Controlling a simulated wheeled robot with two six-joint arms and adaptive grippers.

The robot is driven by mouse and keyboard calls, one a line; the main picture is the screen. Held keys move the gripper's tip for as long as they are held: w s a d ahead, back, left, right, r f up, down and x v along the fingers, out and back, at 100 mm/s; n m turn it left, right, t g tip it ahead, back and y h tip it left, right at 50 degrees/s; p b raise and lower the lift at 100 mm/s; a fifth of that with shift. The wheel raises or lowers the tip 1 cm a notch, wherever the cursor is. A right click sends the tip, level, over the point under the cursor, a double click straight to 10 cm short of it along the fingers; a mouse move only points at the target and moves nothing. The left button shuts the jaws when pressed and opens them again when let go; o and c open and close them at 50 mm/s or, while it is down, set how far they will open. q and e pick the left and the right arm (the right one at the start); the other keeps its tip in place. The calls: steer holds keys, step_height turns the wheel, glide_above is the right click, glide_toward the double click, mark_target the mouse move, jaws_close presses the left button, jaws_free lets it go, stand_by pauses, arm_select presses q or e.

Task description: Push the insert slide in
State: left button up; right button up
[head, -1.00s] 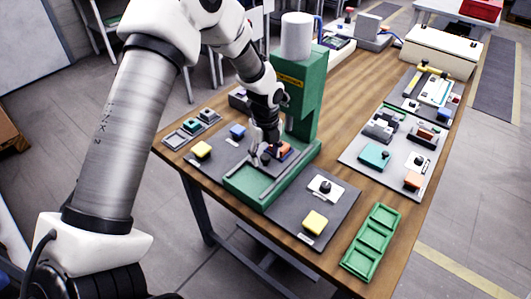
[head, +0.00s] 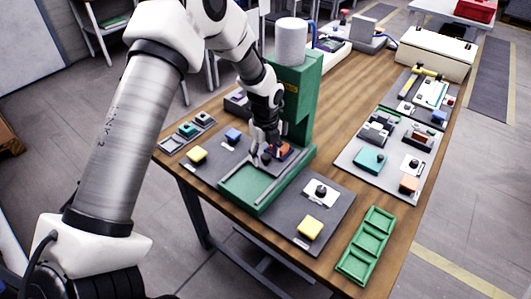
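The green press (head: 297,85) stands on the table with a long green slide bed (head: 243,186) and grey rails reaching out in front. A part with an orange-red top (head: 286,149) sits at the inner end of the bed, near the press column; I take it to be on the insert slide, which is mostly hidden. My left gripper (head: 264,158) points down at the inner end of the bed, in front of and beside that part. Contact and finger opening are too small to tell. The outer part of the bed is empty. My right gripper is out of view.
A green tray (head: 367,246) stands near the front edge.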

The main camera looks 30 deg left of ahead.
arm_select(q)
steer(key=shift+w, duration=0.2)
steer(key=shift+d, duration=0.1)
step_height(320, 180, up, 12)
steer(key=shift+f, duration=0.1)
stand_by(0.3)
